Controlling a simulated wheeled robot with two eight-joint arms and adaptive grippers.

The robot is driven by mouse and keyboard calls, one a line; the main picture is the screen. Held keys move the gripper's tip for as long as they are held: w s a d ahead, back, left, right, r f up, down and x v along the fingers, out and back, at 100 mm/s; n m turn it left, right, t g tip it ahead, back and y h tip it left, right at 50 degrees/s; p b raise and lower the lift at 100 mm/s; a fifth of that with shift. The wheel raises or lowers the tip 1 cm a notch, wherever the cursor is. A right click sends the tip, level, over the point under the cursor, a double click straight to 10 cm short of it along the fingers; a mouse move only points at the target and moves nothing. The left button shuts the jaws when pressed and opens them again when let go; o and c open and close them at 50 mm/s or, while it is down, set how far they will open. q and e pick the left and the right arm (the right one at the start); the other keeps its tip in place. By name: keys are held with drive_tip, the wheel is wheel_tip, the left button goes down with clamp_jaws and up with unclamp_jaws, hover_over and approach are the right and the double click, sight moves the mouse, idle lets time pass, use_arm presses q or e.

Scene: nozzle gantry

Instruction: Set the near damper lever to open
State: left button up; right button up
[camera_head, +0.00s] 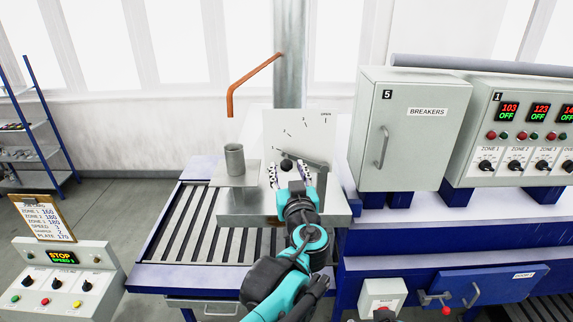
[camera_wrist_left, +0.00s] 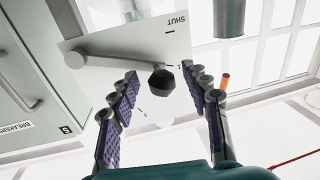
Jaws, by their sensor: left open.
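The damper's pale plate (camera_head: 292,130) stands upright behind my left gripper, with tick marks along an arc. The dark hub knob (camera_head: 287,165) also shows in the left wrist view (camera_wrist_left: 161,80). The grey lever (camera_head: 314,160) runs from the hub to the right; in the wrist view its thick round handle (camera_wrist_left: 85,57) lies left of the fingers. My left gripper (camera_head: 290,175) is open and empty, its fingers either side of the hub knob.
A grey cup (camera_head: 234,159) stands on a small plate left of the damper. An orange bent pipe (camera_head: 253,83) hangs above. The breakers cabinet (camera_head: 407,145) rises close on the right. A roller conveyor (camera_head: 190,225) lies at the left, with a control console (camera_head: 66,280) nearer.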

use_arm(q)
drive_tip(key=shift+w+a, duration=0.15)
drive_tip(key=shift+w, duration=0.6)
drive_tip(key=shift+s, duration=0.1)
clamp_jaws()
drive_tip(key=shift+r, duration=0.1)
drive_tip(key=shift+d+r+m, duration=0.3)
drive_tip(key=shift+r+m, duration=0.25)
drive_tip(key=shift+m, duration=0.15)
drive_tip(key=shift+d+r+m, duration=0.3)
drive_tip(key=shift+r+m, duration=0.25)
drive_tip(key=shift+m, duration=0.15)
drive_tip(key=shift+d+r+m+t+h+b, duration=0.25)
drive_tip(key=shift+d+r+m, duration=0.6)
drive_tip(key=shift+d+m, duration=0.8)
drive_tip(key=shift+d+r+m+t+h+b, duration=0.3)
drive_tip(key=shift+d+r+m, duration=0.7)
drive_tip(key=shift+m, duration=1.15)
drive_tip(key=shift+d+r+m+t+h+b, duration=0.1)
drive_tip(key=shift+d+r+m+t+h, duration=0.4)
drive_tip(key=shift+d+m, duration=1.25)
drive_tip(key=shift+a+r+m+y, duration=0.15)
drive_tip(key=shift+a+m+y, duration=0.05)
drive_tip(key=shift+m+y, duration=0.05)
